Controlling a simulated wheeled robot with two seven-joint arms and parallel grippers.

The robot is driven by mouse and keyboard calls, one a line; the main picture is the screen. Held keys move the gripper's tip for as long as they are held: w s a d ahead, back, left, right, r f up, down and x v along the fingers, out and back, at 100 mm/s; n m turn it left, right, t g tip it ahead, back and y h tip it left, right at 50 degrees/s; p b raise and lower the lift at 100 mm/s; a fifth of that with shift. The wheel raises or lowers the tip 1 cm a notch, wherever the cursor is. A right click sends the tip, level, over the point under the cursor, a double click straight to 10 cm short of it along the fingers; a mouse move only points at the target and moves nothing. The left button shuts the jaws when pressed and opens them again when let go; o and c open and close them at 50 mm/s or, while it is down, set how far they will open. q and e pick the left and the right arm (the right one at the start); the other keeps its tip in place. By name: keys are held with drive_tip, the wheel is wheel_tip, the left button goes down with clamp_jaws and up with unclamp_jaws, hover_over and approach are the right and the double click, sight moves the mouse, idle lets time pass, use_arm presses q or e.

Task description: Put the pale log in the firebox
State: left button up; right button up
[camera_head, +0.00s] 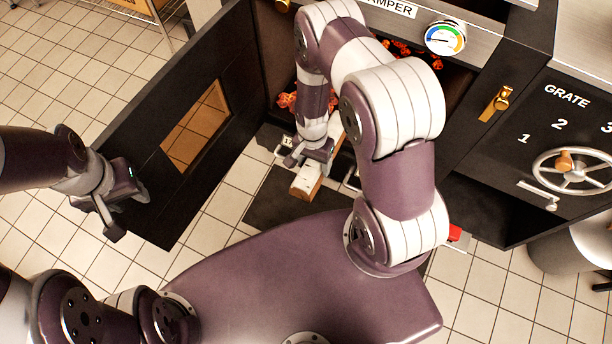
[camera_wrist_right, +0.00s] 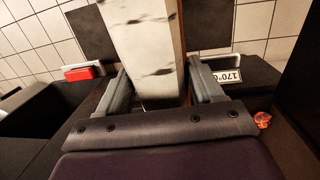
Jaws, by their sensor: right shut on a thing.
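The pale log (camera_head: 306,181) has whitish bark with dark marks and an orange-brown cut side. My right gripper (camera_head: 308,158) is shut on it at the mouth of the firebox. In the right wrist view the log (camera_wrist_right: 148,40) stands between the fingers of my right gripper (camera_wrist_right: 158,92). The firebox (camera_head: 279,70) is open, with glowing orange embers (camera_head: 287,100) inside, partly hidden by my right arm. My left gripper (camera_head: 112,200) is empty, its fingers apart, left of the open firebox door (camera_head: 150,140).
The black door with its glass window stands swung open to the left. A gauge (camera_head: 445,38), a brass latch (camera_head: 495,103) and a grate handwheel (camera_head: 572,170) are on the oven front at right. A dark mat (camera_head: 262,205) lies on the tiled floor. A red object (camera_wrist_right: 84,72) shows in the right wrist view.

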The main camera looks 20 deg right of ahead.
drive_tip(key=w+d+f+b, duration=0.1)
drive_tip(key=w+d+b, duration=0.2)
drive_tip(key=w+d, duration=0.1)
drive_tip(key=w+d+f+b, duration=0.1)
drive_tip(key=w+d+b, duration=0.2)
drive_tip(key=w+d, duration=0.1)
drive_tip(key=w+d+f+b, duration=0.1)
drive_tip(key=w+d+b, duration=0.2)
drive_tip(key=d, duration=0.3)
drive_tip(key=shift+w+f, duration=0.4)
drive_tip(key=shift+w, duration=0.1)
drive_tip(key=shift+w+d+r+b, duration=0.1)
drive_tip(key=shift+w+d+b, duration=0.25)
drive_tip(key=shift+d, duration=0.05)
drive_tip(key=o, duration=1.7)
drive_tip(key=shift+c, duration=0.2)
drive_tip(key=shift+s, duration=0.1)
